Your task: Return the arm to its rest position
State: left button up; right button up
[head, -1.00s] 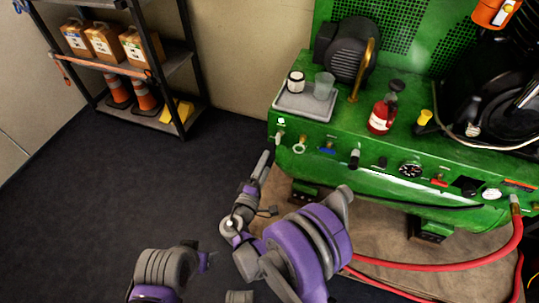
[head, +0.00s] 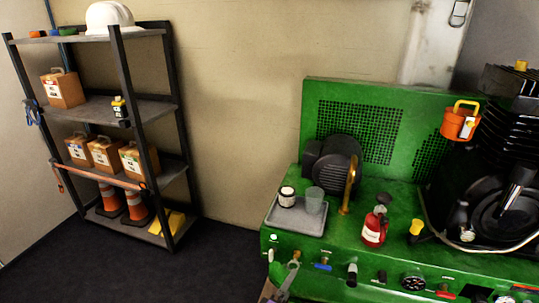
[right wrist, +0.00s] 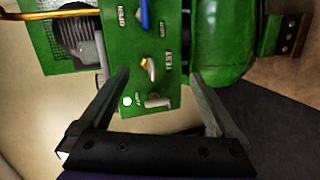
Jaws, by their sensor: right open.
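My right gripper (head: 283,272) shows only in part at the bottom edge of the head view, in front of the left end of the green machine (head: 345,262). In the right wrist view its two fingers (right wrist: 158,88) are spread wide with nothing between them. Beyond them is the machine's control panel (right wrist: 133,75), with a brass toggle (right wrist: 148,66), a blue lever (right wrist: 145,18) and a pale knob (right wrist: 157,101). I cannot tell whether a finger touches the panel. The rest of my right arm is mostly out of frame. My left gripper is not in view.
A grey tray (head: 278,222) with a jar and a clear cup sits on the machine. A red bottle (head: 374,228), a yellow-topped item (head: 416,227) and an orange container (head: 460,122) are farther right. A shelf rack (head: 150,90) stands left, with dark floor (head: 90,262) before it.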

jog(key=s+d+r+m+g+y, duration=0.2)
jog(key=s+d+m+g, duration=0.45)
jog(key=s+d, duration=0.65)
jog(key=s+m+g+y, duration=0.3)
jog(key=s+m+y, duration=0.2)
jog(key=s, duration=1)
pick_arm(q)
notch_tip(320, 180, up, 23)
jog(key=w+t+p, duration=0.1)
jog(key=p, duration=1.9)
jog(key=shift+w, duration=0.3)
pick_arm(e)
notch_tip(320, 180, up, 23)
jog(key=w+t, duration=0.1)
jog(key=shift+w+a, duration=0.15)
jog(key=shift+w, duration=0.2)
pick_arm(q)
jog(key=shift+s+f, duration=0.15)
pick_arm(e)
jog(key=shift+s+f+t, duration=0.15)
jog(key=shift+t, duration=0.1)
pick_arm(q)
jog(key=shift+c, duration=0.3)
pick_arm(e)
jog(key=shift+c, duration=0.3)
